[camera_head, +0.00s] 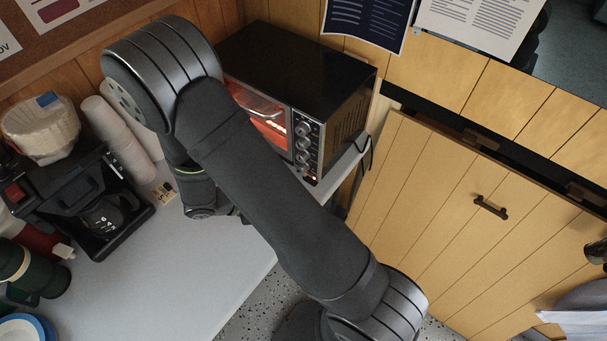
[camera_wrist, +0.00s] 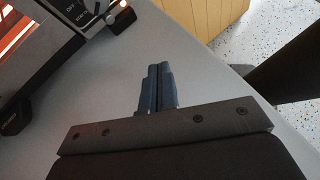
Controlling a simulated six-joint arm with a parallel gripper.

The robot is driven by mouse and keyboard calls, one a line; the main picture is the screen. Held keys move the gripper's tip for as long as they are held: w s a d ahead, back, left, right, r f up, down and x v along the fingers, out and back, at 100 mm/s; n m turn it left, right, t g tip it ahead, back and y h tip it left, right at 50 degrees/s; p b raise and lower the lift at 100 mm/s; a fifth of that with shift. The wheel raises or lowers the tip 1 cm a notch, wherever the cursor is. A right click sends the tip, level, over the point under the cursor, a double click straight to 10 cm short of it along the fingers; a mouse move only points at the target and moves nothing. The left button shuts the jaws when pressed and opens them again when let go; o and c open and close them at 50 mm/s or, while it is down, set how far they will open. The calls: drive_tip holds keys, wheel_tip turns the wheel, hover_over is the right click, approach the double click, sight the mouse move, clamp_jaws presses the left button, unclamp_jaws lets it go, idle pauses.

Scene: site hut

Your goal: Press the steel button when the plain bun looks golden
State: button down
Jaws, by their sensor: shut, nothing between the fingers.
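A black toaster oven (camera_head: 300,65) stands on the grey counter, with its window (camera_head: 262,120) glowing orange-red. A pale shape shows behind the glass, but my arm covers part of the window and I cannot tell the bun's colour. The control panel (camera_head: 304,150) has a column of knobs. In the wrist view the panel (camera_wrist: 83,14) is at the top left, and a small round metal button (camera_wrist: 110,19) sits near its lower end. My gripper (camera_wrist: 159,68) is shut and empty, over the counter, apart from the button and to its lower right. My arm hides it in the head view.
The counter (camera_head: 165,275) is clear at the front. A wooden cabinet door (camera_head: 440,200) is to the right.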

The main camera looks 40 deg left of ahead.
drive_tip(key=shift+w, duration=4)
drive_tip(key=shift+w, duration=0.15)
drive_tip(key=shift+w, duration=0.25)
drive_tip(key=shift+w, duration=0.4)
drive_tip(key=shift+s, duration=0.8)
drive_tip(key=shift+s, duration=0.15)
drive_tip(key=shift+s, duration=2.4)
drive_tip(key=shift+w, duration=0.1)
